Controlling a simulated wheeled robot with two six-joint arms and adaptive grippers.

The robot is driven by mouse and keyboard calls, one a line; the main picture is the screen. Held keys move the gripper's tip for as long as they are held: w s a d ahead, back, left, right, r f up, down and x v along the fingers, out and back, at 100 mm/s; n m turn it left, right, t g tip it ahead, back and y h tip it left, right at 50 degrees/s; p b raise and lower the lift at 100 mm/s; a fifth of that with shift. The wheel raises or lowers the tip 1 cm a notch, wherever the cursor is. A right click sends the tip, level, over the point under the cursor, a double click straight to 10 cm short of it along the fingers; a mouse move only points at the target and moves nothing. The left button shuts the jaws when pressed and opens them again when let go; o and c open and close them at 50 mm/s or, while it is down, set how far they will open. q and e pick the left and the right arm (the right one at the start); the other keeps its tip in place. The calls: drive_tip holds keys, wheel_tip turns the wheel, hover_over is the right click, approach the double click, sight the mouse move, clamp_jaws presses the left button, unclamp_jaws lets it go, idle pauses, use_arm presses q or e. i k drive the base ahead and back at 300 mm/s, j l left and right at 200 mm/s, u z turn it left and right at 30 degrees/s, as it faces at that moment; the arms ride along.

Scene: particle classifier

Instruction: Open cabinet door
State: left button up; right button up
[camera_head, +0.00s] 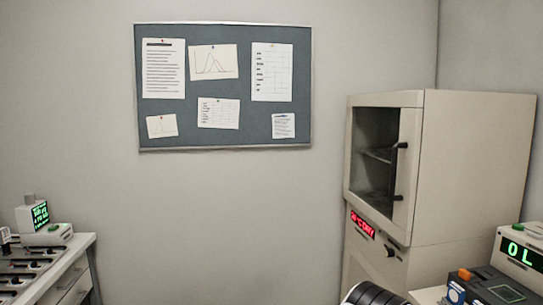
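A beige cabinet (470,165) stands at the right against the wall. Its upper door (410,160) has a dark glass window (375,150) through which a shelf shows. The door looks shut, with no gap visible along its frame. A black vertical bar handle (396,172) is on the right side of the door. A red lit display (362,225) and a black knob (390,251) are on the front below the door.
At the lower left, a bench (75,272) with drawers carries a device with a green screen (40,214). At the lower right are a device with a green display (520,254) and a dark box (495,291). A pinboard (225,87) hangs on the wall.

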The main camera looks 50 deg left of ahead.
sight(406, 154)
drive_tip(key=u, duration=1.1)
